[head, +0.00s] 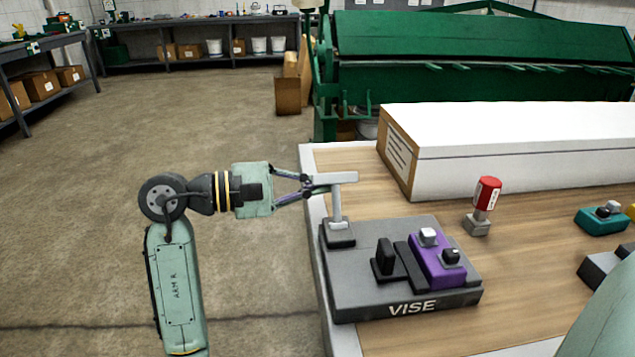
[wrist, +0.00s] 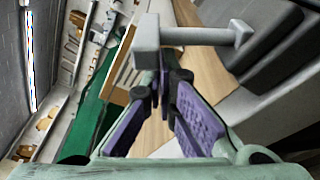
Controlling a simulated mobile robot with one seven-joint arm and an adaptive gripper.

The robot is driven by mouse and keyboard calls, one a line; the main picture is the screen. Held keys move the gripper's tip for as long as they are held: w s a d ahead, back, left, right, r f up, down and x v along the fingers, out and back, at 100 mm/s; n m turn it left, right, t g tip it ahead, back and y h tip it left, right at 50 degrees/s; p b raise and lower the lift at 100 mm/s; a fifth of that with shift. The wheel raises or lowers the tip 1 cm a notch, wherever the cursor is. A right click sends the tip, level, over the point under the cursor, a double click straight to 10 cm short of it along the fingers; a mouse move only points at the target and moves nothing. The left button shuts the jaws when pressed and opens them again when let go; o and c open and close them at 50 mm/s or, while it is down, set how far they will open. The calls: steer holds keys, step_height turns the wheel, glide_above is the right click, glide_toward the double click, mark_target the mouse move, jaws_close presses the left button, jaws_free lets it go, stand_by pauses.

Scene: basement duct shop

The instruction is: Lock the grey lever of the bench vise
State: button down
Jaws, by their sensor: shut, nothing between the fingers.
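The bench vise (head: 350,290) is a dark grey plate lettered VISE on the wooden bench top. Its grey lever (head: 337,205) stands upright at the back left of the plate, with a light grey bar across its top. A purple block (head: 425,262) with two knobs sits on the plate against black jaw pieces (head: 386,262). My gripper (head: 318,188) comes in from the left, shut and empty, its tips beside the top of the lever. In the wrist view the lever (wrist: 195,36) lies across the top, just beyond the fingertips (wrist: 158,88). I cannot tell whether they touch.
A long white box (head: 510,150) lies along the back of the bench. A red-handled tool (head: 486,193) stands right of the vise, and a teal block (head: 602,220) sits farther right. A green machine (head: 480,45) is behind. The floor at left is clear.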

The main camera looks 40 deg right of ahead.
mark_target(321, 183)
steer(key=shift+s+a+r+m, duration=0.15)
steer(key=shift+s+r+m, duration=0.15)
steer(key=shift+m, duration=0.3)
stand_by(0.3)
steer(key=shift+s+a+r+m+h, duration=0.25)
steer(key=shift+s+r+m+h, duration=0.15)
steer(key=shift+m, duration=0.4)
steer(key=m, duration=0.1)
steer(key=s+r+m, duration=0.1)
steer(key=shift+s+a+m, duration=0.15)
steer(key=shift+a+m, duration=0.15)
steer(key=shift+a, duration=0.1)
steer(key=m, duration=0.1)
steer(key=s+a+m+b, duration=0.1)
steer(key=shift+s+r+m+h, duration=0.2)
steer(key=shift+s+m+h, duration=0.1)
steer(key=shift+s+a+r+m+g+b, duration=0.1)
steer(key=shift+s+a+m+g+b, duration=0.15)
steer(key=shift+s+m+b, duration=0.35)
steer(key=shift+s+a+f+m+g+b, duration=0.15)
steer(key=shift+s+a+m+b, duration=0.15)
steer(key=shift+m, duration=0.55)
steer(key=shift+s+a+r+m+g+b, duration=0.2)
steer(key=shift+s+m+b, duration=0.2)
steer(key=shift+m, duration=0.35)
